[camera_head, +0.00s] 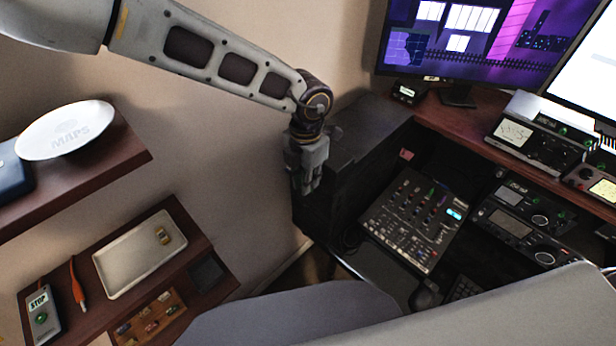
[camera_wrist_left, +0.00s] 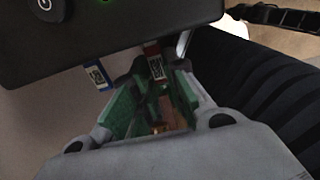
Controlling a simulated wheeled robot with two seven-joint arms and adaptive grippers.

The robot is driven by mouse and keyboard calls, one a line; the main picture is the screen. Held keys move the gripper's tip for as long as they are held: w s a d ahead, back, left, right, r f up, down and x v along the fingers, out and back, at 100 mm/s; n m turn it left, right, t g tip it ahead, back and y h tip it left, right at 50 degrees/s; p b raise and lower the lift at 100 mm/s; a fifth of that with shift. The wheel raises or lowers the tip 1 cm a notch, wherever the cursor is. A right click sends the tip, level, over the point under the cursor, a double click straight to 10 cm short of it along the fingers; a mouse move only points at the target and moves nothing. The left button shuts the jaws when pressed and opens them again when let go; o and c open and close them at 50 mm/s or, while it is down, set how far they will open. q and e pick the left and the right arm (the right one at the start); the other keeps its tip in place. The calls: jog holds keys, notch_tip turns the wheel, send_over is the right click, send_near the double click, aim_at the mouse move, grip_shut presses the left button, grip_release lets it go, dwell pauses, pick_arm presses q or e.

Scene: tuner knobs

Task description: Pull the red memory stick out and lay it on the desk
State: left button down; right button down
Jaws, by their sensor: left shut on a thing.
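My left gripper (camera_head: 306,188) points down beside the dark left end of the desk in the head view. In the left wrist view its green-padded fingers (camera_wrist_left: 155,85) are shut on the red memory stick (camera_wrist_left: 153,49), which has a pale label. The stick's upper end is at the lower edge of a dark device (camera_wrist_left: 120,35); I cannot tell whether it is still plugged in. A blue stick (camera_wrist_left: 97,76) with a label hangs from the same edge, to the left. The red stick is hidden in the head view. My right gripper is not in view.
The wooden desk (camera_head: 468,128) holds a monitor (camera_head: 470,40) and several radio units. A mixer panel (camera_head: 417,220) lies lower down. At left, shelves carry a white plate (camera_head: 65,129), a pale tray (camera_head: 138,255) and a STOP box (camera_head: 40,314).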

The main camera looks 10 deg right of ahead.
pick_arm(q)
jog(key=shift+s+a+b, duration=0.2)
jog(key=shift+s+a, duration=0.3)
jog(key=shift+a, duration=0.3)
jog(key=shift+s+a+b, duration=0.2)
jog(key=shift+s+a, duration=0.3)
jog(key=shift+a, duration=0.25)
dwell(0.7)
jog(key=shift+s, duration=0.1)
dwell(0.3)
